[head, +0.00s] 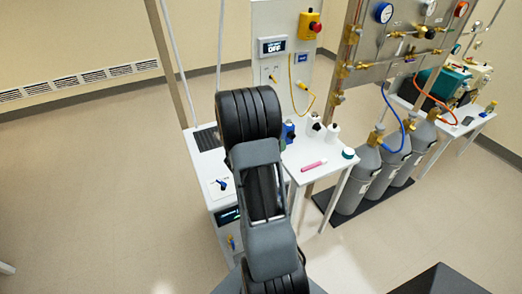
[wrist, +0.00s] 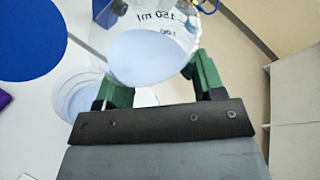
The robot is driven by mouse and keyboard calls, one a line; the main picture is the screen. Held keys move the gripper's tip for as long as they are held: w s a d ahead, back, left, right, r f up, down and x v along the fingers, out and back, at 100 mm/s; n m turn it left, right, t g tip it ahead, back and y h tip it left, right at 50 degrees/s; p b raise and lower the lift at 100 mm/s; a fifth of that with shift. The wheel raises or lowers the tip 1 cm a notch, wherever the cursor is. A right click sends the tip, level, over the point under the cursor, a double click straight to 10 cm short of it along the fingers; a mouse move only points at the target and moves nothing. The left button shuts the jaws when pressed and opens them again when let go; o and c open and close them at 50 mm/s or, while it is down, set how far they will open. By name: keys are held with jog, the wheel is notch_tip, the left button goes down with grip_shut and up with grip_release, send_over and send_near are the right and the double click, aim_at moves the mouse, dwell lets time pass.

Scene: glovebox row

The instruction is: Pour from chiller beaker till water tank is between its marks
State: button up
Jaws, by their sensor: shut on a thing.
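My gripper (wrist: 160,82) has green fingers shut on a clear beaker (wrist: 165,20) with "150 ml" printed on its wall. Pale bluish liquid shows inside the beaker, which looks tilted in the wrist view. A clear round vessel or opening (wrist: 72,92) with a pale inside is below and left of the beaker. I cannot tell whether it is the water tank, and no level marks can be read on it. In the head view my own arm hides the gripper and the beaker. A white cabinet with a small dark display (head: 229,215) stands behind my arm.
A blue disc (wrist: 28,38) lies left in the wrist view. A white table (head: 318,157) holds a pink marker (head: 314,166) and small bottles (head: 332,132). Grey gas cylinders (head: 357,180) stand to the right. The floor at left (head: 90,190) is clear.

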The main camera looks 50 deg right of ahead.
jog(key=shift+w+a+r+p, duration=0.1)
jog(key=shift+w+r+p, duration=0.05)
jog(key=shift+w+p, duration=0.15)
dwell(0.5)
jog(key=shift+r+n+g+h+p, duration=0.3)
jog(key=shift+r+n+h+p, duration=0.2)
jog(key=shift+n+p, duration=0.35)
dwell(1.4)
jog(key=shift+s+f+n+g+h, duration=0.1)
jog(key=shift+f+n+g+h, duration=0.35)
jog(key=shift+n, duration=1)
dwell(3.5)
